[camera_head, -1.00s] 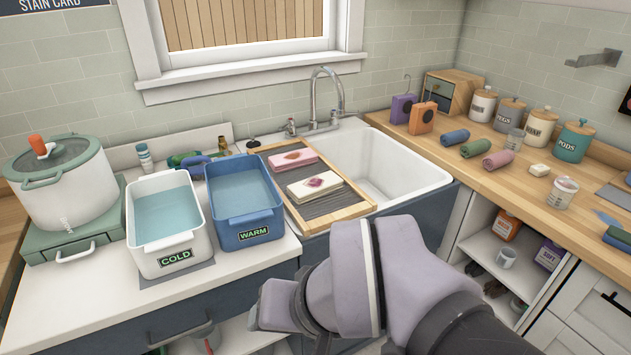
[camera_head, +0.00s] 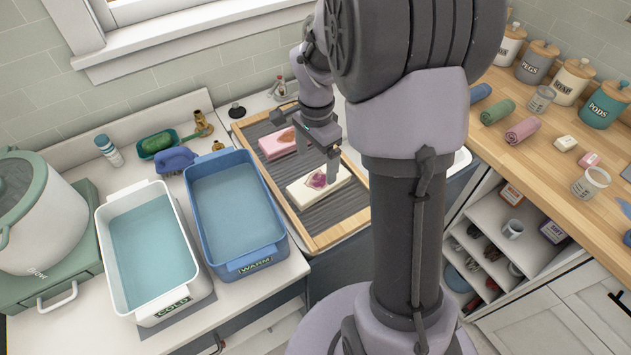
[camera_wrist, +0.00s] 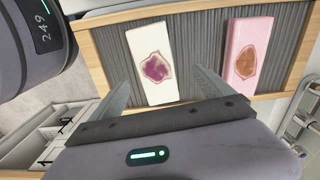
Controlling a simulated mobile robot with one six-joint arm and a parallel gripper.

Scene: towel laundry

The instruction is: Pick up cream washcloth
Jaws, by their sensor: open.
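The cream washcloth (camera_head: 318,184) lies folded flat on the grey ribbed board with a wooden frame (camera_head: 262,185). It has a dark purple-pink stain near its middle. In the wrist view the cream washcloth (camera_wrist: 152,62) lies beyond the fingertips, roughly in line with the gap between them. My gripper (camera_head: 315,168) is over the board, close to the cream washcloth, with its fingers apart and nothing between them. In the wrist view my gripper (camera_wrist: 160,78) also shows open. I cannot tell the exact height of the fingertips above the cloth.
A pink washcloth (camera_head: 283,142) with a brown stain lies beside the cream one. The blue WARM basin (camera_head: 266,262) and white COLD basin (camera_head: 165,312) hold water to the left. A window ledge (camera_head: 190,48) is behind. Rolled cloths and jars stand on the right counter.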

